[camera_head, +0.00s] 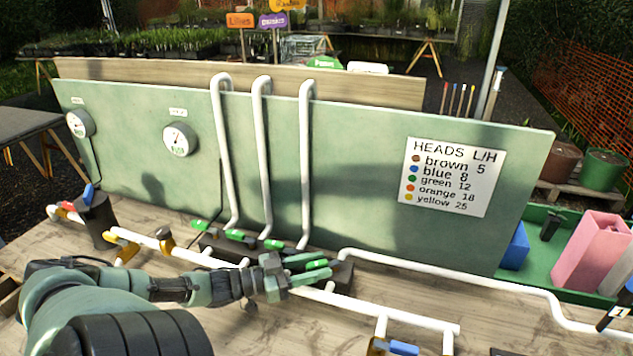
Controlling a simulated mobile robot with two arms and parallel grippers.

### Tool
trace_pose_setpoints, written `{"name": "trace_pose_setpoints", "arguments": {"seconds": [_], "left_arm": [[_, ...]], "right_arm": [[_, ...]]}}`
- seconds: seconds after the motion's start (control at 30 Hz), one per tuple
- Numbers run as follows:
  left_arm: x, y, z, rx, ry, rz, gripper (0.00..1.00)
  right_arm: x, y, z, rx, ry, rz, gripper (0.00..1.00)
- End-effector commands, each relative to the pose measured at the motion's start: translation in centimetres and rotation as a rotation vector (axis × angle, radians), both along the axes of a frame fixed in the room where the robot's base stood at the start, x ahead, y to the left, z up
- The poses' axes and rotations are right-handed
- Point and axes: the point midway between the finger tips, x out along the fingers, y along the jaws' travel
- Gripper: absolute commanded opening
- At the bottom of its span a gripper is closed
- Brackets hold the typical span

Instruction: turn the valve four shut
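A row of small valves with green handles sits at the foot of the green panel, among them a left one (203,225), a middle one (235,234) and a right one (273,244). No number is readable on them, so I cannot tell which is valve four. My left gripper (312,266) reaches in from the left, just right of this row, over the dark manifold block (341,277). Its green fingers point right and overlap green parts there. I cannot tell whether they are closed on a handle. My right gripper is not in view.
White pipes (306,160) rise over the green panel (350,130). A sign (453,176) lists heads by colour. Two gauges (179,139) hang at left. A blue handle (403,347) lies at the front edge. Another white pipe (450,270) runs right.

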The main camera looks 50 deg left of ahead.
Motion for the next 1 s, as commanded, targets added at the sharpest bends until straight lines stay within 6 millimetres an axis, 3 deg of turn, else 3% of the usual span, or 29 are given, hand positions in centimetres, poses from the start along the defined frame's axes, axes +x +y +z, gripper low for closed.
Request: {"name": "trace_pose_setpoints", "arguments": {"seconds": [0.5,0.87,1.0], "left_arm": [[-6.5,2.8,-0.1,0.000,0.003,0.001,0.38],[-7.0,3.0,0.0,0.000,0.000,0.000,0.38],[-6.5,2.0,0.9,0.016,-0.020,-0.031,0.38]], "right_arm": [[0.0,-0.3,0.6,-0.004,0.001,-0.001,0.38],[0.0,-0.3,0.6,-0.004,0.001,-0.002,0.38],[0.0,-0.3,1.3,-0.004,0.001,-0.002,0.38]]}}
